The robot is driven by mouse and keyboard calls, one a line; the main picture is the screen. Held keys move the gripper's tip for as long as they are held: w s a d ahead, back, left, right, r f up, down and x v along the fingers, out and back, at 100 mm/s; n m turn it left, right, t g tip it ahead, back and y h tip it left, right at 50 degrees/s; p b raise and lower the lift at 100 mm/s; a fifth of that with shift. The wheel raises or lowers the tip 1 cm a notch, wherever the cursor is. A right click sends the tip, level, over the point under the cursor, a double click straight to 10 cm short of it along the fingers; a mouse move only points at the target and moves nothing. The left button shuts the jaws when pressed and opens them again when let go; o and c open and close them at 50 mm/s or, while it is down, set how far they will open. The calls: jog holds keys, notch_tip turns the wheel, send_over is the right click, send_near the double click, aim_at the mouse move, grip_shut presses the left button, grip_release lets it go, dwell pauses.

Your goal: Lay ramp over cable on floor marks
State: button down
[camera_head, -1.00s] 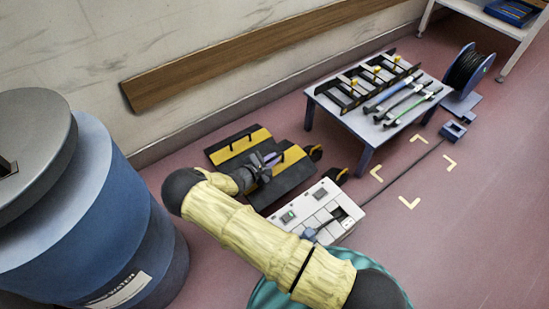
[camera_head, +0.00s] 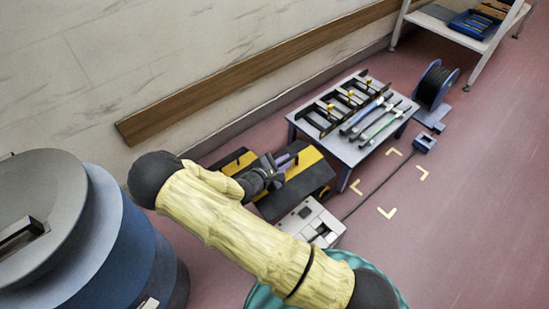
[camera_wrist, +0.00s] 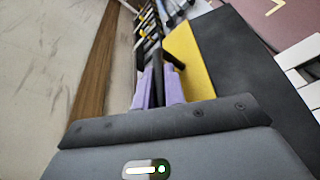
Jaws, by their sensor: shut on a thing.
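My gripper (camera_head: 284,162) is shut on the dark handle of a black ramp with a yellow stripe (camera_head: 310,165). In the wrist view, purple fingers (camera_wrist: 158,88) close on the handle, beside the yellow stripe (camera_wrist: 190,62) and black surface of the ramp (camera_wrist: 245,65). The held ramp looks raised off the floor. Yellow corner floor marks (camera_head: 387,212) outline a patch of bare floor at right. The dark cable (camera_head: 380,185) runs through that patch.
A white box with sockets (camera_head: 312,222) sits beside the held ramp. A low table (camera_head: 345,150) with racks and tools stands just beyond. A cable reel (camera_head: 436,85) and small blue box (camera_head: 425,143) lie farther right. A blue drum (camera_head: 125,240) is at left.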

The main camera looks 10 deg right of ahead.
jog(key=s+d+r+p, duration=0.2)
jog(key=s+r+p, duration=0.1)
jog(key=r, duration=0.3)
jog(key=s+d+r+g+p, duration=0.1)
jog(key=s+d+r+p, duration=0.1)
jog(key=r, duration=0.3)
jog(key=shift+s+d+r+m+h+p, duration=0.15)
jog(key=shift+s+r+m+h+p, duration=0.15)
jog(key=shift+s+r+m+p, duration=0.15)
jog(key=shift+f, duration=0.1)
